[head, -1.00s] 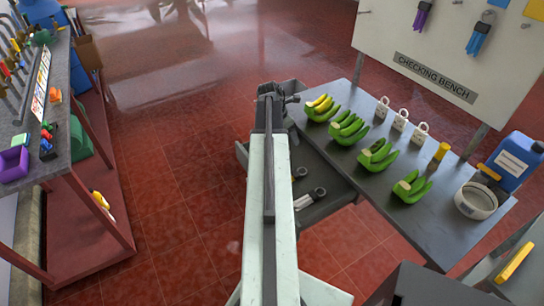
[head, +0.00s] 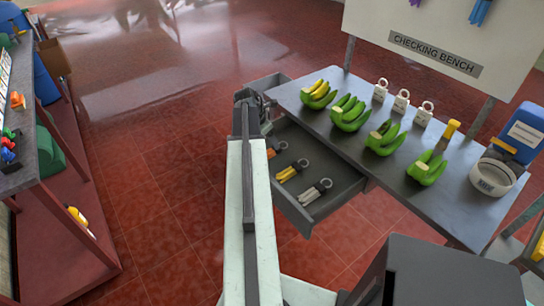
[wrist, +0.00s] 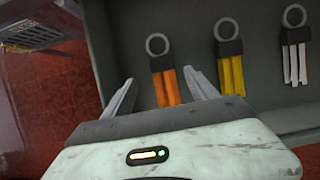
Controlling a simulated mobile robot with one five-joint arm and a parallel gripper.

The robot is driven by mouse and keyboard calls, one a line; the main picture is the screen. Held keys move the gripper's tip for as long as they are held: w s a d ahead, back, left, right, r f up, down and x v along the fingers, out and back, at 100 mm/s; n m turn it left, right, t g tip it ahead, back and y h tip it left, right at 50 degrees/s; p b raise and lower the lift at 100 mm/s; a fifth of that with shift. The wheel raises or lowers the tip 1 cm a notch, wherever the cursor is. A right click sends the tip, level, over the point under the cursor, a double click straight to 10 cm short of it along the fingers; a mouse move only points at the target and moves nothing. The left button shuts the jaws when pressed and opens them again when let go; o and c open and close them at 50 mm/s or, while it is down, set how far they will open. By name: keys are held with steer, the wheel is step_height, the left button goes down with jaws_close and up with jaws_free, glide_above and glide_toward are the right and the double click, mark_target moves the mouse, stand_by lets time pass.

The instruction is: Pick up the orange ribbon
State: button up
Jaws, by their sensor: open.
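The orange ribbon (wrist: 166,88) lies in an open drawer, hanging from a dark clip with a metal ring at its top. In the wrist view it sits ahead of my gripper (wrist: 160,90), between the two spread fingers and nearer the right one in the picture. My gripper is open and empty. I cannot tell its height above the ribbon. In the head view only a small part of the orange ribbon (head: 271,153) shows beside my arm, which hides the rest.
A yellow ribbon (wrist: 231,75) and a white ribbon (wrist: 294,60) lie to the right in the same drawer (head: 338,199). Shelving (head: 60,190) stands at left; red floor between is clear.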

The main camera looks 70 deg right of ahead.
steer(key=shift+s+d+f, duration=0.1)
steer(key=shift+s+f, duration=0.05)
steer(key=shift+f, duration=0.1)
steer(key=shift+s+f, duration=0.1)
steer(key=b+x, duration=0.5)
steer(key=shift+f, duration=0.1)
steer(key=shift+r, duration=0.2)
steer(key=c, duration=1.4)
step_height(320, 180, up, 10)
steer(key=p, duration=1)
